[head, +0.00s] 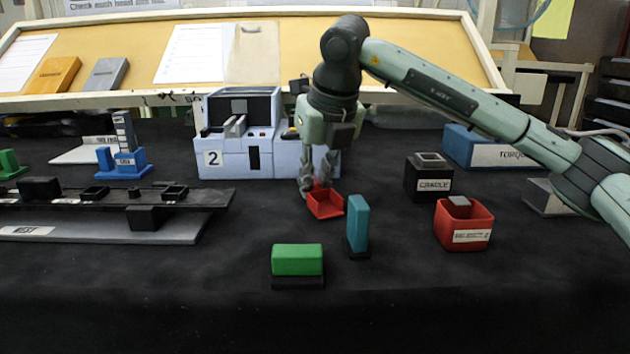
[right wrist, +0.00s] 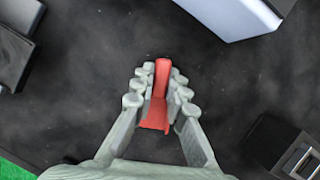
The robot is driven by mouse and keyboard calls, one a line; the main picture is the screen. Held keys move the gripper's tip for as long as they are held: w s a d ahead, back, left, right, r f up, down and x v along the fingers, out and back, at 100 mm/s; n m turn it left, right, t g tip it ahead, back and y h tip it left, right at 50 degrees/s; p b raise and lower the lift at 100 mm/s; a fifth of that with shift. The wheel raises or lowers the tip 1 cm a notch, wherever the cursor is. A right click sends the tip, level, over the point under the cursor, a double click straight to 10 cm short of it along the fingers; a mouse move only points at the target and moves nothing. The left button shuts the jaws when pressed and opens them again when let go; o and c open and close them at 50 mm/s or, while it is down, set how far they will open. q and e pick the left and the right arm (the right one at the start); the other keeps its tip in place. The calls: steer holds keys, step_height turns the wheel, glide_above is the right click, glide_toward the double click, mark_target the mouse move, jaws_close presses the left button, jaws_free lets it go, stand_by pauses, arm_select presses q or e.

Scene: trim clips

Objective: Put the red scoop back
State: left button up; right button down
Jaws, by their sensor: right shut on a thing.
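The red scoop (head: 326,204) is a small open red tray in the middle of the table in the head view. My right gripper (head: 318,187) points down at its back edge and is shut on it. In the right wrist view the red scoop (right wrist: 157,100) shows as a red strip between the two fingers of my right gripper (right wrist: 155,88). Whether the scoop touches the cloth or hangs just above it, I cannot tell. My left gripper is not in view.
A teal block (head: 358,225) stands just right of the scoop, with a green block (head: 297,260) in front. A red bin (head: 464,222) and a black cradle box (head: 428,177) stand at the right. A blue-white machine marked 2 (head: 240,135) stands behind. A dark rail (head: 110,200) is at the left.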

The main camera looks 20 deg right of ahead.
mark_target(327, 210)
steer(key=shift+f, duration=0.15)
steer(key=c, duration=1.6)
jaws_free()
steer(key=shift+o, duration=0.3)
steer(key=shift+r, duration=0.3)
steer(key=v, duration=1.1)
steer(key=shift+s+r, duration=0.2)
steer(key=shift+r, duration=0.1)
